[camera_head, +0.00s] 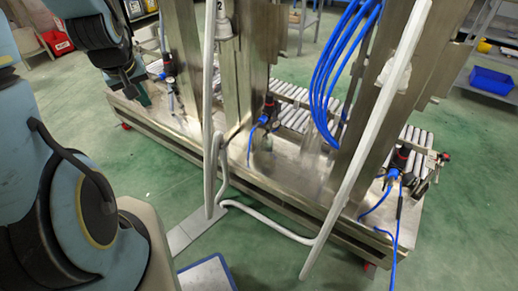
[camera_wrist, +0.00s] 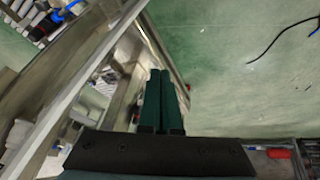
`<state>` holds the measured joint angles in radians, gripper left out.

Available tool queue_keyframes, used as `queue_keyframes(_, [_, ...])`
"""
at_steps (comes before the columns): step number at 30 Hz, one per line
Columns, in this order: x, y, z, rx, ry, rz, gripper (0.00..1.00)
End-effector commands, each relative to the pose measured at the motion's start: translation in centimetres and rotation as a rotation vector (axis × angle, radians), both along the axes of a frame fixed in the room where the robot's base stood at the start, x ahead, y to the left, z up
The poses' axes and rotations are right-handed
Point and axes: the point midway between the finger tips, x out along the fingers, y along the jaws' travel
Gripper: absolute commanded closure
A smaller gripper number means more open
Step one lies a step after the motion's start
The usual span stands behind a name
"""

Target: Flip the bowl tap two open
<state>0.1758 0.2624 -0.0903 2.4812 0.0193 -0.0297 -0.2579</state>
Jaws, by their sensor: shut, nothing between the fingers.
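Three small valve fittings with black bodies and blue hoses stand along the steel machine: a left fitting (camera_head: 168,65), a middle fitting (camera_head: 268,108) and a right fitting (camera_head: 398,160). I cannot tell which of them is bowl tap two, nor whether any is open. My gripper (camera_head: 142,97) hangs over the left end of the machine, below and left of the left fitting and apart from it. In the wrist view my gripper's dark green fingers (camera_wrist: 160,72) lie together with nothing between them. A blue-hosed fitting (camera_wrist: 68,12) shows at the top left there.
A bundle of blue hoses (camera_head: 335,60) hangs between columns. A low pale pipe (camera_head: 265,222) runs along the front. Green floor (camera_head: 110,165) is open nearby. A blue bin (camera_head: 492,80) sits far right.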

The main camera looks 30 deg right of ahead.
Motion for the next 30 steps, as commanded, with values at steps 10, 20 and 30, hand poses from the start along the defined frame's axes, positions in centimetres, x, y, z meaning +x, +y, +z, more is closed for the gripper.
queue_keyframes(10, [6.4, -14.2, -18.3, -0.408, -0.236, 0.089, 1.0])
queue_keyframes(20, [5.7, -25.9, -31.4, -0.944, -0.307, 0.224, 1.0])
queue_keyframes(30, [2.5, -30.7, -37.9, -1.379, -0.283, 0.369, 1.0])
